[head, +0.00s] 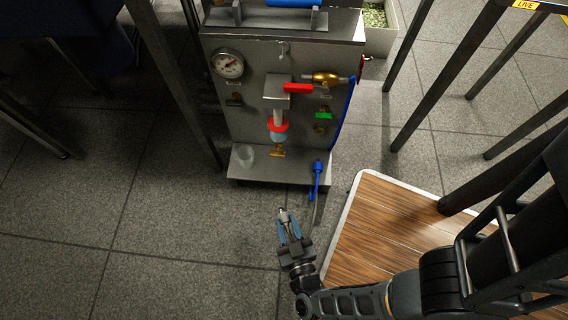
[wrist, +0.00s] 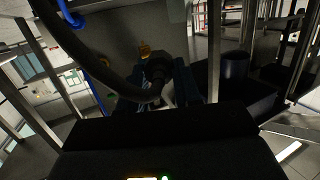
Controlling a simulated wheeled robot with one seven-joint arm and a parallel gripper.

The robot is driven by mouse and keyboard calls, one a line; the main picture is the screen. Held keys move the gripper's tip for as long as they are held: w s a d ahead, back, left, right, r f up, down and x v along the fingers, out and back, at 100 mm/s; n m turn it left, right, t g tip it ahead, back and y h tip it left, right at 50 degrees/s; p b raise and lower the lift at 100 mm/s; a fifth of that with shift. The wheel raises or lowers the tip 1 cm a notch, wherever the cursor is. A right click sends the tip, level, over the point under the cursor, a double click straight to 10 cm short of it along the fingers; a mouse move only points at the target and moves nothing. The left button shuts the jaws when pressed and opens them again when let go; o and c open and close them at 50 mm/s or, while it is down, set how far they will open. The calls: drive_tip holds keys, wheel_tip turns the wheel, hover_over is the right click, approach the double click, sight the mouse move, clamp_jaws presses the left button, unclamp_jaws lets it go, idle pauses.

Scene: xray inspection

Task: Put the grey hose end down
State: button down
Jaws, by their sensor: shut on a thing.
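My gripper (head: 289,226) is shut on the grey hose end (head: 283,213), above the floor in front of the metal test stand (head: 252,112). In the wrist view, the dark grey hose (wrist: 105,72) curves from the upper left down to its end (wrist: 157,75) between the blue fingers of my gripper (wrist: 168,88). The grip itself is partly hidden there by the dark gripper body. In the head view a thin grey length of hose (head: 315,212) hangs to the right of my gripper, below a blue fitting (head: 317,180) at the stand's shelf.
The stand bears a gauge (head: 228,64), a red-handled valve (head: 298,88) and a green-handled valve (head: 324,114). The floor at left is clear.

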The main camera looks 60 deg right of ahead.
drive_tip(key=p, duration=0.1)
hover_over(291, 176)
drive_tip(key=shift+s+a, duration=0.15)
drive_tip(key=shift+a, duration=0.15)
wheel_tip(291, 176, down, 3)
drive_tip(key=shift+d+r+b, duration=0.1)
drive_tip(key=shift+r+b, duration=0.1)
drive_tip(key=shift+b, duration=0.7)
wheel_tip(291, 176, down, 4)
drive_tip(key=b, duration=0.3)
drive_tip(key=shift+d+f+b, duration=0.15)
drive_tip(key=shift+f+b, duration=0.15)
drive_tip(key=shift+b, duration=0.1)
drive_tip(key=shift+r, duration=0.1)
drive_tip(key=shift+w, duration=0.2)
